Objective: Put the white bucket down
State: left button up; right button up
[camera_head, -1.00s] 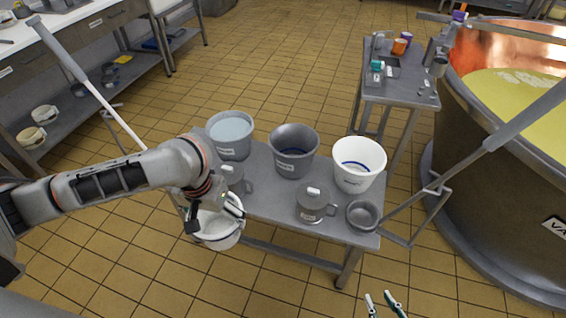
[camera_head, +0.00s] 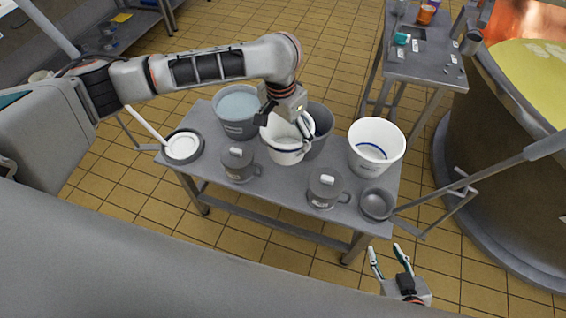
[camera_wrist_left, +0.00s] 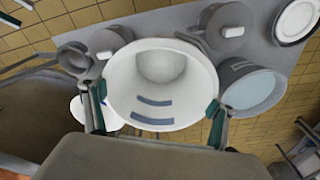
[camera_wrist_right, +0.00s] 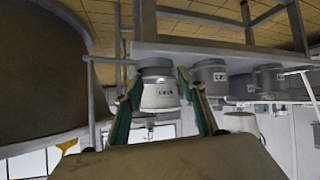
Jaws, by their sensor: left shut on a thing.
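My left gripper (camera_head: 286,118) is shut on a white bucket (camera_head: 288,152), with a finger at either side of its rim. In the left wrist view the held white bucket (camera_wrist_left: 160,66) shows its open mouth, with blue marks on the inner wall. In the head view it overlaps a dark grey bucket (camera_head: 321,132) behind it, over the middle of the metal table (camera_head: 290,198). I cannot tell whether its base touches the table. A second white bucket (camera_head: 376,142) stands on the table to the right. My right gripper (camera_head: 386,253) is open and empty, off the table's front right corner.
On the table stand a grey bucket of pale liquid (camera_head: 238,104), a round lid or dish (camera_head: 183,146), two lidded grey pots (camera_head: 239,162) (camera_head: 325,186) and a small grey bowl (camera_head: 376,204). A copper vat (camera_head: 500,190) is at the right.

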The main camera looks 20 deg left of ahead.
pick_arm(q)
notch_tip(320, 180, down, 9)
jog(key=b, duration=0.2)
jog(key=shift+f+b, duration=0.15)
jog(key=shift+b, duration=0.25)
notch_tip(320, 180, down, 8)
jog(key=b, duration=0.3)
jog(key=shift+f, duration=0.25)
jog(key=shift+r, duration=0.15)
pick_arm(e)
jog(key=shift+h, duration=0.3)
jog(key=shift+w+d+f, duration=0.15)
jog(key=shift+f, duration=0.65)
jog(key=shift+w+d+f, duration=0.15)
jog(key=shift+d+f, duration=0.05)
jog(key=shift+f, duration=0.55)
jog(key=shift+w+d+f, duration=0.15)
jog(key=shift+f, duration=0.65)
